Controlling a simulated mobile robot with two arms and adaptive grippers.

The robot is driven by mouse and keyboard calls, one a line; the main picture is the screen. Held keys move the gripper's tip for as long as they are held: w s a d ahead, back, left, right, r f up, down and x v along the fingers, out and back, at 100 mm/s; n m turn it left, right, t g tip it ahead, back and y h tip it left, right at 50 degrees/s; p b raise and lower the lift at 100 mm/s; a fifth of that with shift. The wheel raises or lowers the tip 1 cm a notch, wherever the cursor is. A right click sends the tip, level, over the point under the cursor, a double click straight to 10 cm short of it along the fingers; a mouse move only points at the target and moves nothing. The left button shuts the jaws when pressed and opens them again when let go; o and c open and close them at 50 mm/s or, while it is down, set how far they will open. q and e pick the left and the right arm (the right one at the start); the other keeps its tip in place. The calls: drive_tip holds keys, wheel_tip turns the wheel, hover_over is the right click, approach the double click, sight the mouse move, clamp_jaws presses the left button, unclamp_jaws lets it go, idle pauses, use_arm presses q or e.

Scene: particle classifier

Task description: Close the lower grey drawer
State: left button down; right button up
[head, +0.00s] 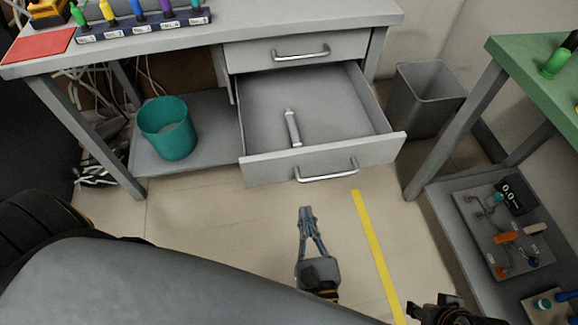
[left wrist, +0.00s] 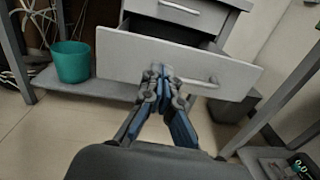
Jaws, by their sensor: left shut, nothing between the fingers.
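The lower grey drawer (head: 270,167) is pulled far out of the desk in the head view, with a silver bar handle (head: 326,171) on its front. A small silver-grey bar-shaped object (head: 292,128) lies inside it. The drawer front also fills the middle of the left wrist view (left wrist: 130,58). My left gripper (head: 306,209) is shut and empty, in front of the drawer and apart from it in the head view. In the left wrist view its fingertips (left wrist: 161,72) overlap the drawer front. My right gripper (head: 440,306) shows only partly at the bottom edge, its fingers hard to make out.
The upper drawer (head: 250,52) is shut. A teal bin (head: 168,130) stands on the low shelf at left. A grey waste bin (head: 425,95) stands right of the open drawer. A green table (head: 520,50) with a lower shelf is at right. Floor before the drawer is clear.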

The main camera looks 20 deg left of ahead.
use_arm(q)
drive_tip(key=n, duration=0.1)
approach(286, 157)
drive_tip(key=shift+g+y, duration=0.3)
drive_tip(key=x, duration=0.6)
drive_tip(key=shift+w+d, duration=0.2)
drive_tip(key=shift+w, duration=0.05)
drive_tip(key=shift+w+a, duration=0.25)
drive_tip(key=shift+w, duration=0.1)
